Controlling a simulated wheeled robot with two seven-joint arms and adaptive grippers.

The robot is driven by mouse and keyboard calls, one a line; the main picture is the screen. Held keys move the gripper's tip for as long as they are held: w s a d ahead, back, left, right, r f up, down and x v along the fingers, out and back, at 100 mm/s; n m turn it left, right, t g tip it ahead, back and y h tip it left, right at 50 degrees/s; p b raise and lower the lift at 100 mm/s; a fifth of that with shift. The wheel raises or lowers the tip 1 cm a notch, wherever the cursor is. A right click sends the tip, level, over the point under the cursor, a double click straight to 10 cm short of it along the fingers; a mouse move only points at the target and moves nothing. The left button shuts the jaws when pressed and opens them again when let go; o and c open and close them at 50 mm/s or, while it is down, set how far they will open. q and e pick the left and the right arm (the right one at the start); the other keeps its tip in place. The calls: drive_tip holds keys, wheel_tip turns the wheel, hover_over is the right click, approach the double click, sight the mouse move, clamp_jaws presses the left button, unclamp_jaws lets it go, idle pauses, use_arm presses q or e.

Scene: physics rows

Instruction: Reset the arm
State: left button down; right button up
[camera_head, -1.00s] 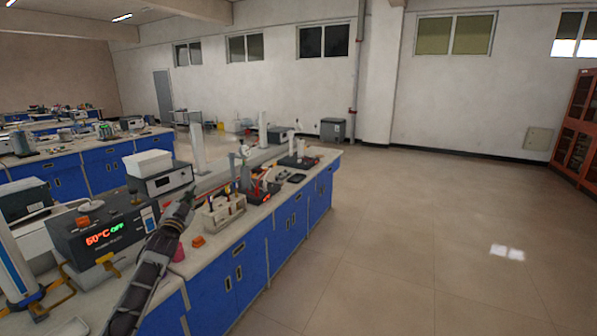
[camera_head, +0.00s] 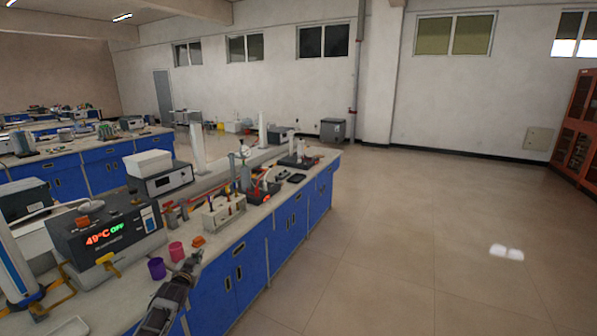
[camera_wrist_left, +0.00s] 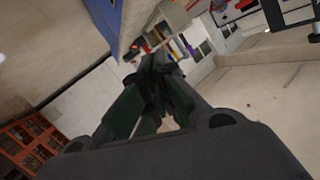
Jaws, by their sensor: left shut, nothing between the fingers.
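My left arm comes in at the bottom of the head view. Its gripper (camera_head: 190,264) is at the front edge of the lab bench (camera_head: 225,250), just right of a pink cup (camera_head: 176,251) and a purple cup (camera_head: 157,268). In the left wrist view the fingers of the left gripper (camera_wrist_left: 158,65) come together with nothing seen between them. The bench edge and the floor lie beyond them. My right gripper is not in view.
A heating unit (camera_head: 108,234) reading 49°C stands on the bench at the left. A white tube rack (camera_head: 223,212) and a small orange object (camera_head: 198,241) lie nearby. More instruments stand farther along. The tiled floor (camera_head: 430,250) at the right is clear.

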use_arm(q)
drive_tip(key=s+d+f+g, duration=0.15)
drive_tip(key=s+f, duration=0.45)
drive_tip(key=f, duration=0.6)
drive_tip(key=s+d+f+g, duration=0.1)
drive_tip(key=s+f+g, duration=0.35)
drive_tip(key=f, duration=0.75)
drive_tip(key=s+d+f+g, duration=0.2)
drive_tip(key=s+d+f, duration=0.1)
drive_tip(key=s+f, duration=1.55)
drive_tip(key=s+d+f+g, duration=0.2)
drive_tip(key=s+f, duration=0.3)
drive_tip(key=s, duration=1)
drive_tip(key=s+d+f+g, duration=0.2)
drive_tip(key=s+f, duration=0.4)
drive_tip(key=s, duration=0.9)
drive_tip(key=s+d+f+g+h, duration=0.1)
drive_tip(key=s+f, duration=0.4)
drive_tip(key=s, duration=1)
drive_tip(key=shift+d+f+n+g, duration=0.35)
drive_tip(key=shift+d+g, duration=0.2)
drive_tip(key=shift+g, duration=0.35)
drive_tip(key=c, duration=2.2)
unclamp_jaws()
drive_tip(key=shift+w, duration=0.1)
